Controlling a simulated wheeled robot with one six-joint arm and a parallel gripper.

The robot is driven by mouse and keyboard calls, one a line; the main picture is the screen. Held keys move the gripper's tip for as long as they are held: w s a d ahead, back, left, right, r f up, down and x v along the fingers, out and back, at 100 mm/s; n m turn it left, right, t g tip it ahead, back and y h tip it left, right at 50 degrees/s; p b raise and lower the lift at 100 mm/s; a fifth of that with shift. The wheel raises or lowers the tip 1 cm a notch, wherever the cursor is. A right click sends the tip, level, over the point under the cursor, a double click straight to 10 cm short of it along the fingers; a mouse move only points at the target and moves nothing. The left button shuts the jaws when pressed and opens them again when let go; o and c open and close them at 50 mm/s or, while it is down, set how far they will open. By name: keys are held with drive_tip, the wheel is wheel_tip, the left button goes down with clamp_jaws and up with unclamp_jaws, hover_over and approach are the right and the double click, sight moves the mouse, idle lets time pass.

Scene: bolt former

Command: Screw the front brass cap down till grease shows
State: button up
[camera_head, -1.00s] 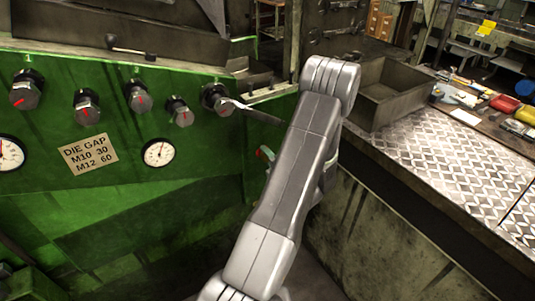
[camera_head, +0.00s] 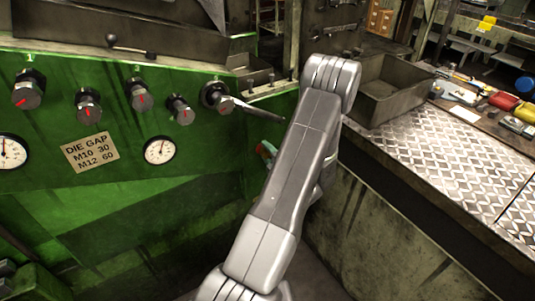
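I cannot make out the brass cap or any grease in the head view. My grey arm (camera_head: 295,165) runs up the middle of the picture and bends away at its top joint. My gripper does not show; it is out of sight, and my arm covers part of the scene behind it. A small green and red part (camera_head: 266,150) shows at the left edge of my arm; I cannot tell what it is.
The green machine panel (camera_head: 95,215) carries several knobs with red marks, two dials and a DIE GAP plate (camera_head: 90,151). A grey lever (camera_head: 258,110) juts from the rightmost knob (camera_head: 214,96). A metal bin (camera_head: 390,90) and a tread-plate bench (camera_head: 440,155) stand right.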

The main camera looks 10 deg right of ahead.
drive_tip(key=shift+o, duration=0.5)
drive_tip(key=b+v, duration=0.2)
drive_tip(key=v, duration=1.1)
drive_tip(key=shift+s, duration=0.4)
drive_tip(key=shift+d+r, duration=0.1)
drive_tip(key=p+x, duration=0.2)
drive_tip(key=x, duration=1.2)
drive_tip(key=shift+s, duration=0.1)
